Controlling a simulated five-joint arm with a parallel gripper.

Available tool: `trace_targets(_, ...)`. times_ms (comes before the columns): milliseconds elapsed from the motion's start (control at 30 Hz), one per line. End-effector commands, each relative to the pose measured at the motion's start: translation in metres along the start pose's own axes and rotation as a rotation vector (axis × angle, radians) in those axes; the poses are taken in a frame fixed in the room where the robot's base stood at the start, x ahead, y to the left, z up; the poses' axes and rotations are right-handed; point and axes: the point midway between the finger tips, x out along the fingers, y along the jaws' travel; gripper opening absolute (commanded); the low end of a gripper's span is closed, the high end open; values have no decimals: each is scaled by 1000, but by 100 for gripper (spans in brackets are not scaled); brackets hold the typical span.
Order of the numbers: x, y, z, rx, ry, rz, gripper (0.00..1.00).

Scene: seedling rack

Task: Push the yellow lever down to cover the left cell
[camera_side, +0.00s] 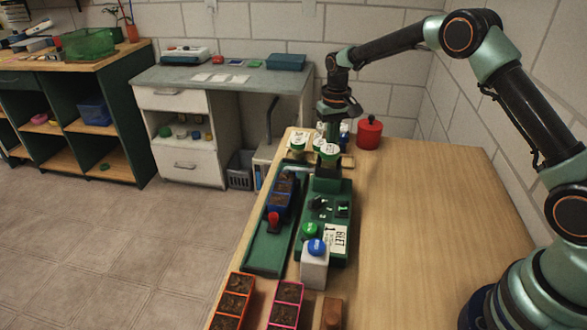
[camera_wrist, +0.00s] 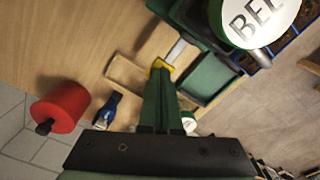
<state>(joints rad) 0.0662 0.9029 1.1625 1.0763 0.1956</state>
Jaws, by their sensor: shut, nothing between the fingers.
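My gripper (camera_wrist: 158,80) is shut, with its dark green fingers together and nothing between them. In the wrist view the fingertips overlap a small yellow piece (camera_wrist: 158,64), which appears to be the end of the yellow lever; a pale rod (camera_wrist: 175,51) runs from it toward the green rack. Whether the fingers touch it or only stand over it cannot be told. In the side view my gripper is at the far end of the green rack (camera_side: 337,250), its tips hidden behind round labelled signs. The lever and the left cell cannot be made out there.
A white round sign (camera_wrist: 262,18) stands close to the lever in the wrist view. A long green tray (camera_side: 262,255) lies left of the rack, with a white block (camera_side: 314,268) in front. The table's right side is clear.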

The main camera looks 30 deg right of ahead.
Motion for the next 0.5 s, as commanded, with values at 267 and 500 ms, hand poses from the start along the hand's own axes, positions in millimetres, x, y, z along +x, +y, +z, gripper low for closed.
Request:
trace_targets(267, 8, 0, 0, 0, -1, 0, 0)
trace_targets(500, 15, 0, 1, 0, -2, 0, 0)
